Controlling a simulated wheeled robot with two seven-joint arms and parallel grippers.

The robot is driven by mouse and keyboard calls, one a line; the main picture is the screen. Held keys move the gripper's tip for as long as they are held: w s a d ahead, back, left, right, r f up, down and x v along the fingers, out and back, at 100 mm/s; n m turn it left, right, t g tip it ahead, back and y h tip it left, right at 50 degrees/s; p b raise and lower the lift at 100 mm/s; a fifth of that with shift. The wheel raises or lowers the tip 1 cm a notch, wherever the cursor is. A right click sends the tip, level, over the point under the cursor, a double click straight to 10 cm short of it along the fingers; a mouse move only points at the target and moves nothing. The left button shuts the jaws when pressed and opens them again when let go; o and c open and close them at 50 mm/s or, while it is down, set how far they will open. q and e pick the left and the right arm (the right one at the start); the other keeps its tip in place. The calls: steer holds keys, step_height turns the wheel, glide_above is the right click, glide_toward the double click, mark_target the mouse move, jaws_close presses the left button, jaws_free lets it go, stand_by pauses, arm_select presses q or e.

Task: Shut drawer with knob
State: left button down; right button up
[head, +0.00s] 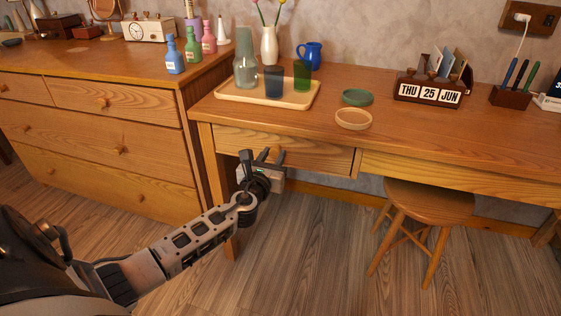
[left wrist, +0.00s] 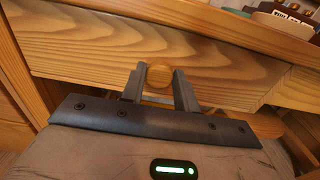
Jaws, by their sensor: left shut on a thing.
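The desk drawer (head: 320,157) is a wooden front under the left part of the desk top. It also fills the left wrist view (left wrist: 95,48). Its round wooden knob (left wrist: 159,76) sits between the two fingers of my left gripper (left wrist: 160,84), which is shut on it. In the head view the left gripper (head: 262,156) is at the drawer front, and its fingers partly hide the knob. I cannot tell from these views how far the drawer stands out. My right gripper is not in view.
The desk top (head: 430,125) holds a wooden tray (head: 228,96) with a carafe and cups, two round dishes and a calendar block (head: 428,92). A stool (head: 425,200) stands under the desk on the right. A chest of drawers (head: 110,125) stands at the left.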

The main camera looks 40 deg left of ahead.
arm_select(q)
steer(key=c, duration=1.1)
jaws_free()
steer(key=shift+w, duration=0.2)
steer(key=shift+o, duration=0.2)
steer(key=shift+s, duration=0.1)
steer(key=shift+s+d, duration=0.1)
steer(key=shift+s, duration=0.15)
steer(key=p+v, duration=0.1)
steer(key=v, duration=1.4)
steer(key=shift+p, duration=0.35)
steer(key=shift+s+r, duration=0.1)
